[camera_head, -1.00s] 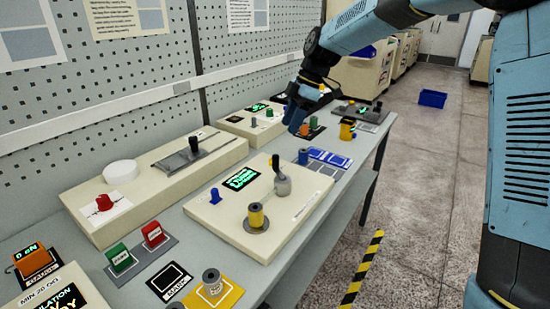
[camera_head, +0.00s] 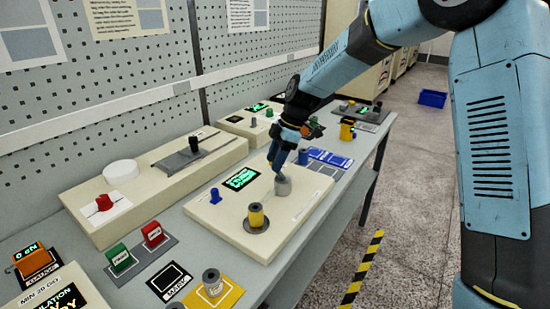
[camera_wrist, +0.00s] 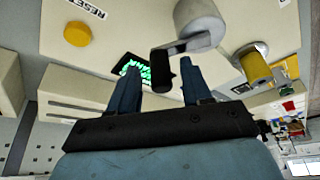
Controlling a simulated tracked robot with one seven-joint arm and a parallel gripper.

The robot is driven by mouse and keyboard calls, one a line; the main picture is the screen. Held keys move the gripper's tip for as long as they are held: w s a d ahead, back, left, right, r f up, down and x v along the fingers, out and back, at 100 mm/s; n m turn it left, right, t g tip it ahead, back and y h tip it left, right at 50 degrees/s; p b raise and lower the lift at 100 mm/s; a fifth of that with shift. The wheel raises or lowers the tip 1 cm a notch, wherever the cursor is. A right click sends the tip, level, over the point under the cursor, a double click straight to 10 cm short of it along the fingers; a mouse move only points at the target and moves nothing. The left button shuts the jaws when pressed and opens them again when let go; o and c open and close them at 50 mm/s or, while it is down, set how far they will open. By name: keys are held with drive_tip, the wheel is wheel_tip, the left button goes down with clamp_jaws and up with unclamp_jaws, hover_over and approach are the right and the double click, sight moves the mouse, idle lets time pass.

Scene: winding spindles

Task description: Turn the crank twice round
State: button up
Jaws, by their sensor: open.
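The crank (camera_head: 282,186) stands on the cream winding panel (camera_head: 222,214), with a grey round hub. In the wrist view the crank's hub (camera_wrist: 199,18) carries a flat arm ending in a dark upright handle (camera_wrist: 162,72). My gripper (camera_head: 277,158) is over the crank, pointing down. In the wrist view my gripper (camera_wrist: 160,66) is open, and the dark handle shows between its two blue fingers, with gaps at both sides. The handle is hidden behind the gripper in the head view. A green-lettered display (camera_head: 241,179) lies beside the crank.
A yellow spool (camera_head: 257,216) stands on the panel in front of the crank. A blue knob (camera_head: 214,196) sits at its left. A long cream unit (camera_head: 155,180) lies behind. A yellow round button (camera_wrist: 77,34) shows beside a RESET label in the wrist view.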

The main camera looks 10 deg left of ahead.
drive_tip(key=shift+r, duration=0.1)
clamp_jaws()
idle(0.3)
drive_tip(key=shift+w, duration=0.1)
